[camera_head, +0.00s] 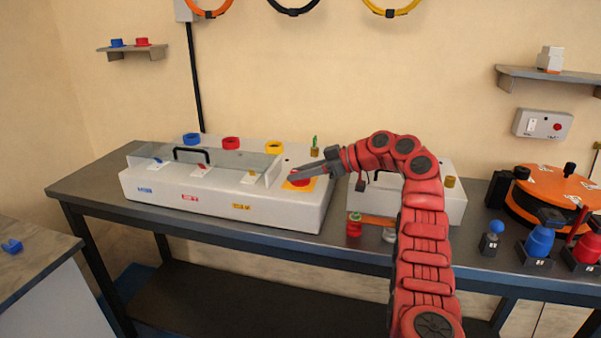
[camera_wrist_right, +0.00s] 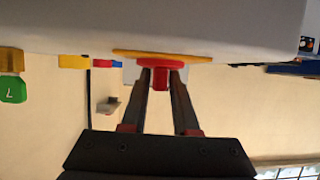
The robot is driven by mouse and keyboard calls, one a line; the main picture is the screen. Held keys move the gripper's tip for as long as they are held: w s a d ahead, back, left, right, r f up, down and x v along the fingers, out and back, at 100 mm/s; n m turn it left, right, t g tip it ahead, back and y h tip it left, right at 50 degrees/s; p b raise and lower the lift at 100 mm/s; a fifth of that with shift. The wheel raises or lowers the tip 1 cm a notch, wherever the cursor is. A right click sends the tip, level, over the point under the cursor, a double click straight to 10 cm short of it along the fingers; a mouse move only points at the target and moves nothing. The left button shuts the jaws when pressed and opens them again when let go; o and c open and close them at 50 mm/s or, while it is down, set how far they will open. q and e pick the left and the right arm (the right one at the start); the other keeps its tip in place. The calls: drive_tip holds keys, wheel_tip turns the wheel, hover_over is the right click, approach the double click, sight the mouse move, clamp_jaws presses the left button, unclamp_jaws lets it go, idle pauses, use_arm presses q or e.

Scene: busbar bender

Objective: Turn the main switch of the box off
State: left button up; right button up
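The long white box (camera_head: 225,199) stands on the dark table. Its main switch, a red knob on a yellow plate (camera_head: 299,183), is at the right end of its top. In the right wrist view, which is upside down, the red knob (camera_wrist_right: 160,78) sits between the two dark fingers. My right gripper (camera_head: 294,173) reaches over the knob from the right, and it also shows in the wrist view (camera_wrist_right: 161,82). The fingers flank the knob's grip and appear closed on it; the gripper partly hides the knob in the head view. My left gripper is not in view.
The box has a clear cover with a black handle (camera_head: 191,155), and blue, red and yellow rings (camera_head: 275,147) behind it. A brass padlock with a green tag (camera_head: 314,148) is just behind the knob. A smaller white box (camera_head: 440,206) stands to the right, partly behind my arm.

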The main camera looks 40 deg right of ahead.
drive_tip(key=shift+o, duration=1.1)
drive_tip(key=shift+d+r, duration=0.15)
drive_tip(key=v, duration=1.7)
drive_tip(key=shift+s+p, duration=0.2)
drive_tip(key=shift+p, duration=0.15)
